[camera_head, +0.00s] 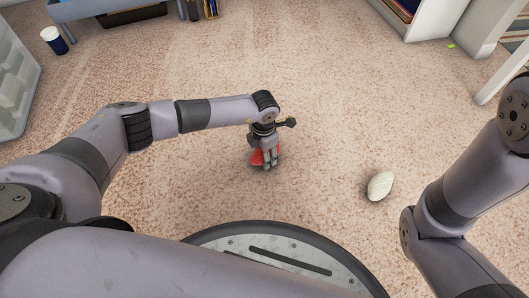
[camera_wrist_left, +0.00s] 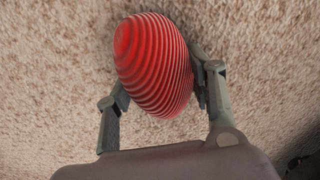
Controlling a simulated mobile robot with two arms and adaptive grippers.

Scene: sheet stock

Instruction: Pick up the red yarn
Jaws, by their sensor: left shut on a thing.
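The red yarn (camera_wrist_left: 153,62) is a ridged, egg-shaped red ball. In the left wrist view it sits between the two fingers of my left gripper (camera_wrist_left: 165,95), which is shut on it. In the head view my left gripper (camera_head: 267,158) points down near the carpet, and only part of the red yarn (camera_head: 257,157) shows beside the fingers. Whether the yarn touches the carpet I cannot tell. My right arm is at the right of the head view, but its gripper is out of the frame.
A white egg-shaped ball (camera_head: 380,186) lies on the carpet to the right. A white shelf (camera_head: 433,22) is at the back right. The middle carpet is clear.

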